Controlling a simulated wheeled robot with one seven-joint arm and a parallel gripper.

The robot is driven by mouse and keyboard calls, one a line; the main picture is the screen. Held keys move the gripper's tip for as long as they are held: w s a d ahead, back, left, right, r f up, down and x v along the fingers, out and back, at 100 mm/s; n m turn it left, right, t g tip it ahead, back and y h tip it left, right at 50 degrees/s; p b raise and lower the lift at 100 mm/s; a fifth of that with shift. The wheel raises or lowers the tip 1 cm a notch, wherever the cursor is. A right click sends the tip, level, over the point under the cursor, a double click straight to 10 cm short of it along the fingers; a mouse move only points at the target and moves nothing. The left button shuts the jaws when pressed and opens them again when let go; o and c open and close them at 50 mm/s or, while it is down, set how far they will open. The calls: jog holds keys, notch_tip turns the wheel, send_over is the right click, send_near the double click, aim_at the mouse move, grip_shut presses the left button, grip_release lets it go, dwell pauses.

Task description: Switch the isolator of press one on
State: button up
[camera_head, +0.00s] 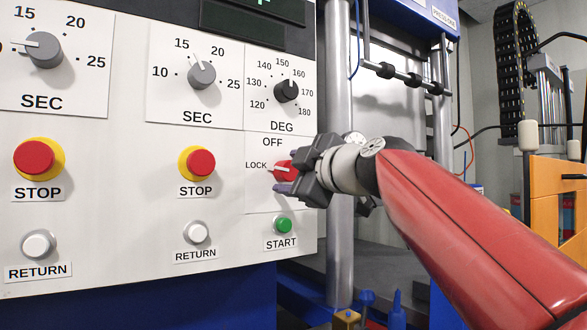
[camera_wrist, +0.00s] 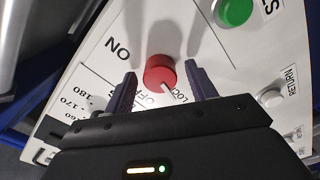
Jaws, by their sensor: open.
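The isolator is a red rotary knob (camera_head: 281,170) on the white panel, below the DEG dial, with OFF and LOCK printed beside it. In the wrist view the red knob (camera_wrist: 159,72) shows with ON, OFF and LOCK around it. Its white pointer mark points toward LOCK. My gripper (camera_head: 285,170) is at the panel. In the wrist view its open fingers (camera_wrist: 160,78) stand on either side of the knob, with a visible gap at each side. The blue frame (camera_head: 430,14) behind carries a label reading PRESS ONE.
A green START button (camera_head: 284,225) sits just below the knob, and the DEG dial (camera_head: 286,90) above it. A red STOP button (camera_head: 200,163) and a white RETURN button (camera_head: 197,232) are to the left. A metal column (camera_head: 339,240) stands right of the panel.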

jog(key=c, duration=1)
